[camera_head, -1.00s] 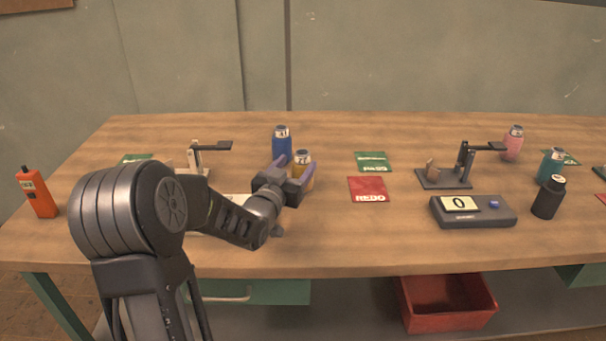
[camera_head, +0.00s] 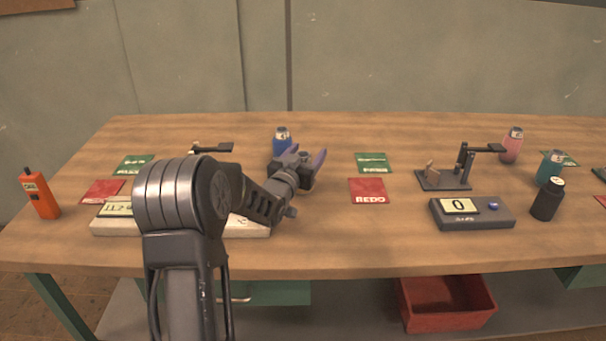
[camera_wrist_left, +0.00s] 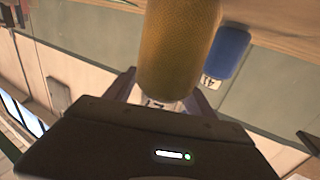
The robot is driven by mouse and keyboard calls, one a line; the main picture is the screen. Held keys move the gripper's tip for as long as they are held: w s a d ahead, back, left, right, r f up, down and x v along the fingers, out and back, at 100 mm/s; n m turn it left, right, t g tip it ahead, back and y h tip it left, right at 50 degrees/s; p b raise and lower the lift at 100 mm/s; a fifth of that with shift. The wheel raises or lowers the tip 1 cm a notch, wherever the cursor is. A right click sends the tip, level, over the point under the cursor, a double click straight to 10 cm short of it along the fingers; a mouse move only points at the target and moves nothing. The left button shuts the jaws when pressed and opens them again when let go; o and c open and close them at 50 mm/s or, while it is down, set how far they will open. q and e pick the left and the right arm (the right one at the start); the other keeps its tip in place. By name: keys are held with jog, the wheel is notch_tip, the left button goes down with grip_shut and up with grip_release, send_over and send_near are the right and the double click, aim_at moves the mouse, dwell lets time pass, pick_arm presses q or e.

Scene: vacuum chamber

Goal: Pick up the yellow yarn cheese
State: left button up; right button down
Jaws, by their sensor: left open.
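The yellow yarn cheese (camera_wrist_left: 178,45) fills the upper middle of the left wrist view, with a white label band at its end near the gripper. It stands between the two spread fingers of my left gripper (camera_head: 306,154). I cannot tell whether either finger touches it. In the head view, the gripper hides most of the yellow yarn cheese. My left gripper is open. My right gripper is not in view.
A blue yarn cheese (camera_head: 282,141) stands close behind the gripper; it also shows in the left wrist view (camera_wrist_left: 229,52). A red REDO card (camera_head: 368,190) and a green card (camera_head: 373,162) lie to the right. A dark scale (camera_head: 472,212) stands further right.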

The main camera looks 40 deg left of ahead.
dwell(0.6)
pick_arm(q)
grip_shut()
dwell(0.5)
